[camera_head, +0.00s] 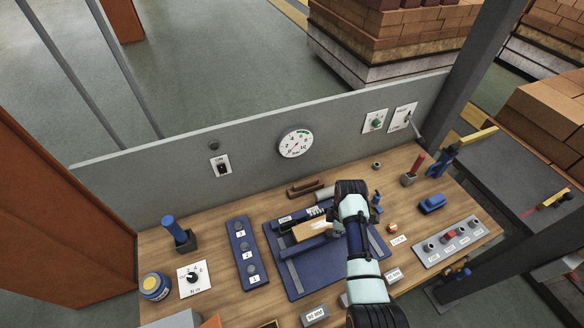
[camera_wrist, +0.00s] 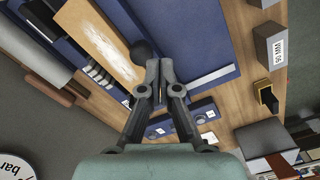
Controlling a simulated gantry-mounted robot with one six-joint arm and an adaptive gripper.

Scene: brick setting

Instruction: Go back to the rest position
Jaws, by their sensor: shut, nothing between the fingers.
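My gripper shows in the wrist view (camera_wrist: 160,70) with its two fingers together and nothing between them. In the head view my arm reaches over the right part of a blue fixture (camera_head: 308,278) on the wooden workbench (camera_head: 215,265), and it mostly hides the gripper. A tan brick (camera_head: 312,230) lies on the fixture, left of my wrist. In the wrist view the brick (camera_wrist: 100,38) has a pale patch on its top, and a dark round knob (camera_wrist: 142,50) is close to the fingertips. I cannot tell whether the fingers touch the knob.
A grey back panel (camera_head: 255,150) carries a dial gauge (camera_head: 296,144) and switches. A blue three-button panel (camera_head: 247,252) is left of the fixture. A blue-handled tool (camera_head: 178,232) stands at left. A grey control strip (camera_head: 447,244) and blue block (camera_head: 432,203) are at right. Labelled blocks (camera_head: 314,316) line the front.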

